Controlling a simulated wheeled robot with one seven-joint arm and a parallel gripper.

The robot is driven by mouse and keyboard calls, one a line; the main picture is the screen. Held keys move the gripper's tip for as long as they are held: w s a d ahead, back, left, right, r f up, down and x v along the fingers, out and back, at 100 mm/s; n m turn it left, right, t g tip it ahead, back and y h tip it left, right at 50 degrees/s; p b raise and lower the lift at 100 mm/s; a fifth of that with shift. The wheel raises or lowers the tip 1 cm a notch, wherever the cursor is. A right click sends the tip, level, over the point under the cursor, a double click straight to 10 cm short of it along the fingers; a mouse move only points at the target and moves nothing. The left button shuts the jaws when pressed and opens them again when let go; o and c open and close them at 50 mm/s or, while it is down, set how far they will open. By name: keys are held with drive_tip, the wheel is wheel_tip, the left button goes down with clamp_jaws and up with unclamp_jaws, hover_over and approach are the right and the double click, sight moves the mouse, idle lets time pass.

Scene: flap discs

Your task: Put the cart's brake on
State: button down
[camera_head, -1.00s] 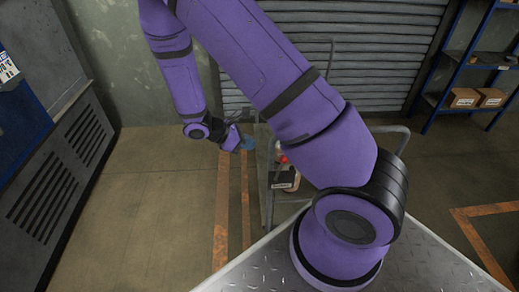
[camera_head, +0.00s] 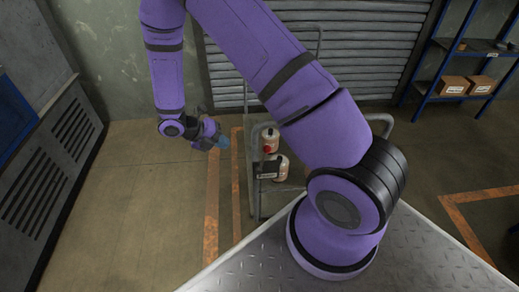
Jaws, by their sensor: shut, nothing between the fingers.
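The cart (camera_head: 256,190) is a grey metal frame with upright bars, standing in front of the roller shutter. My arm hides much of its right side. A small red round thing (camera_head: 267,150) shows at the cart's left part, in front of a bottle; I cannot tell for sure whether it is the brake's knob. My gripper (camera_head: 222,142) is shut and empty, its bluish fingertips pointing right, a little left of the cart's frame and apart from it in the picture. The cart's wheels are not clearly visible.
A blue shelf (camera_head: 420,88) with cartons stands at the right. A grey vented cabinet (camera_head: 65,150) is at the left; the floor between is clear.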

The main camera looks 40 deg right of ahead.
drive_tip(key=shift+n, duration=0.3)
approach(263, 160)
drive_tip(key=d, duration=0.1)
drive_tip(key=shift+s+d, duration=0.35)
drive_tip(key=shift+d, duration=0.2)
drive_tip(key=shift+s+d, duration=0.35)
drive_tip(key=shift+d, duration=0.2)
drive_tip(key=shift+s+d, duration=0.25)
drive_tip(key=shift+d, duration=0.4)
drive_tip(key=s+d, duration=0.2)
drive_tip(key=d, duration=0.1)
drive_tip(key=s+d, duration=0.1)
drive_tip(key=shift+d+f, duration=0.25)
drive_tip(key=shift+f, duration=0.15)
